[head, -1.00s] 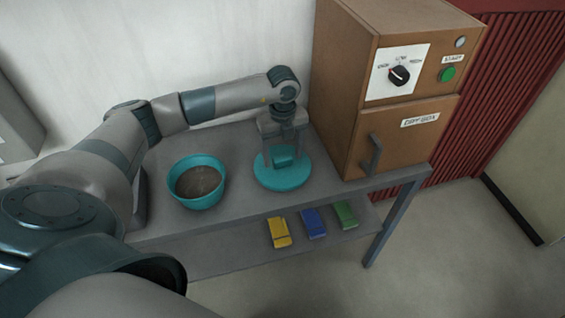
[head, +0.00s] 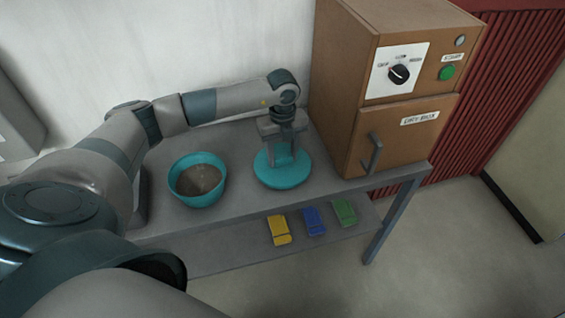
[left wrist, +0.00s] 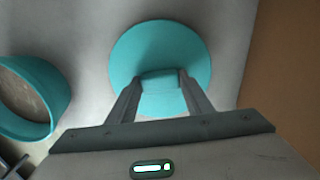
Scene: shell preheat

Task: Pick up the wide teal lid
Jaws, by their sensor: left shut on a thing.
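The wide teal lid (head: 283,178) is a flat round disc with a block-shaped handle on top. It lies on the grey table between the teal bowl and the wooden box, and it looks flat on the tabletop. My left gripper (head: 283,156) points down over it, shut on the handle. In the left wrist view both fingers (left wrist: 160,82) press on the two sides of the lid's handle, with the disc (left wrist: 160,45) spread out beneath. My right gripper is not in view.
A teal bowl (head: 173,187) with brown contents stands left of the lid. A wooden box oven (head: 340,90) with a dial, green button and door handle stands on the right. Yellow (head: 278,230), blue (head: 314,221) and green (head: 344,212) items lie on the lower shelf.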

